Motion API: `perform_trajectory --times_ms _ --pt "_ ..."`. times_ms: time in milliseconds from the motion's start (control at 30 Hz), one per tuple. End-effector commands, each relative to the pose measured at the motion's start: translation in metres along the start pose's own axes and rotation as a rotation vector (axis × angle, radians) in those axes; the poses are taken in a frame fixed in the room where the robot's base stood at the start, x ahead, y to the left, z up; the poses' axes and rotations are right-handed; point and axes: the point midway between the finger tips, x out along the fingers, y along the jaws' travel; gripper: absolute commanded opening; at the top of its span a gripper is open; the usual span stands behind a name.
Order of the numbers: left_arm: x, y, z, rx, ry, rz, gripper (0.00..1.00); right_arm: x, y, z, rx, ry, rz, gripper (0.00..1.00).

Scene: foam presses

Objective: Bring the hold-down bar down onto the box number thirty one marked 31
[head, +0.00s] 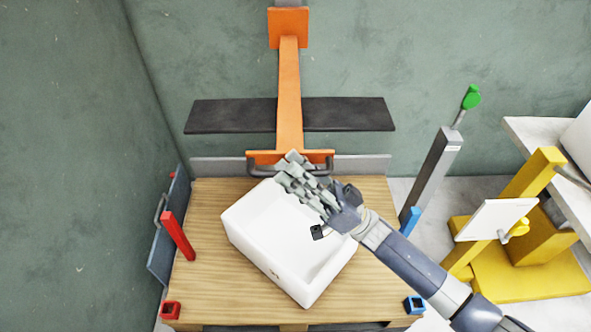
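The hold-down bar is an orange arm (289,85) with a wide black crosspiece (345,114) and a dark handle (262,170) at its near end. It is at the back, beyond the white box (258,232). The box sits at an angle on the wooden table, with a recessed top; a small mark shows on its near-left side, too small to read as 31. My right gripper (290,172) reaches in from the lower right, over the box's back, with its fingers at the handle. The fingers overlap the handle, so I cannot tell whether they grip it. My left gripper is not in view.
Red posts and a blue-grey panel (160,255) line the wooden table's (205,200) left side. A grey lever with a green knob (471,97) stands at right. A yellow stand (530,265) with a white plate is farther right. Walls close the back and left.

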Motion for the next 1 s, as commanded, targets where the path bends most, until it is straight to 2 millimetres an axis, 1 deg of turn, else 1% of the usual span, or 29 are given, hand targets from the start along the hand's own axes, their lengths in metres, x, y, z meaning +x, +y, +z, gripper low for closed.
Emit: perform_trajectory --times_ms 200,267,333,467,600,700,833,1000 --pt "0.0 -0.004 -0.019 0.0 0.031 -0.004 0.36 -0.001 0.0 0.0 0.0 0.001 -0.001 0.2" --pt "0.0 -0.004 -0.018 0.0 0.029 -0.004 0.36 -0.004 0.0 0.0 0.001 0.0 0.0 0.2" --pt "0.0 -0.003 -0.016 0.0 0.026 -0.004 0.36 -0.012 0.0 0.0 0.001 -0.001 0.001 0.2" --pt "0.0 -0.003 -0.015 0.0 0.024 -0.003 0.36 -0.036 0.001 0.0 0.001 -0.001 0.003 0.2" --pt "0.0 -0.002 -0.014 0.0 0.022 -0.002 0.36 -0.067 0.001 0.001 0.001 -0.002 0.004 0.2" --pt "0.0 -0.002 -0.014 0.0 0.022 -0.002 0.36 -0.087 0.001 0.0 0.0 -0.002 0.003 0.2" --pt "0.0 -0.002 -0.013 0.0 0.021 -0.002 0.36 -0.106 0.001 0.0 -0.001 -0.001 0.002 0.2" --pt "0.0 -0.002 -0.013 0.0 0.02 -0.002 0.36 -0.119 0.0 0.0 0.0 0.0 0.0 0.2"
